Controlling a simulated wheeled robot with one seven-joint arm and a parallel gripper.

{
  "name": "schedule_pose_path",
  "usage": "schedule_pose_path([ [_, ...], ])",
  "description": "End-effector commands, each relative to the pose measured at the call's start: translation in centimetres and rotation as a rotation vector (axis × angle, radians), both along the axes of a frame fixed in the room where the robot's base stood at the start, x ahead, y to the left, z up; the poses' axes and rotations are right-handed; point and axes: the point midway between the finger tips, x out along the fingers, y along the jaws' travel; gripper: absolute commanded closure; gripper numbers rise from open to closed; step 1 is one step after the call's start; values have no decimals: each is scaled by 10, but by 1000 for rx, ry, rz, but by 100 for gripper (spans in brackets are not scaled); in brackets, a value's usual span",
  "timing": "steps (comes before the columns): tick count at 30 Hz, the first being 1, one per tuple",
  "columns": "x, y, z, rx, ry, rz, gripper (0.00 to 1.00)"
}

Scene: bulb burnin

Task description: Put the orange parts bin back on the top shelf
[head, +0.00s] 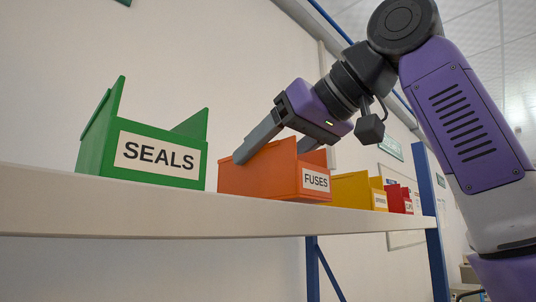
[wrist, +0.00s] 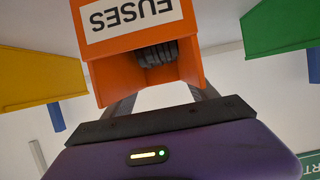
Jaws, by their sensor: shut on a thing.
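The orange parts bin (head: 262,175), labelled FUSES, is upright at the top shelf (head: 150,205) in the head view, between a green bin and a yellow bin. Its base lines up with the shelf's front edge; I cannot tell whether it rests on the board or hangs just above it. My gripper (head: 273,150) reaches down from the upper right and is shut on the bin. In the wrist view the orange bin (wrist: 125,62) appears upside down, with dark contents inside. My fingers (wrist: 162,100) partly hide behind its near wall.
The green SEALS bin (head: 150,155) stands left of the orange bin with a narrow gap. The yellow bin (head: 355,190) and a red bin (head: 397,198) stand to the right, the yellow one close by. A blue upright (head: 430,220) supports the shelf's right end.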

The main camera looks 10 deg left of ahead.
Motion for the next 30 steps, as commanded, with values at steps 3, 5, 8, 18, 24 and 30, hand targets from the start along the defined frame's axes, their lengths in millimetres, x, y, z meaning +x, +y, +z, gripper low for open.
schedule_pose_path([
  [3,0,0,-1,2,-1,0,79],
  [5,0,0,-2,2,-1,0,79],
  [8,0,0,-4,2,-1,0,79],
  [18,0,0,-10,2,-1,0,79],
  [24,0,0,-11,1,-1,0,17],
  [30,0,0,-11,1,-1,0,8],
])
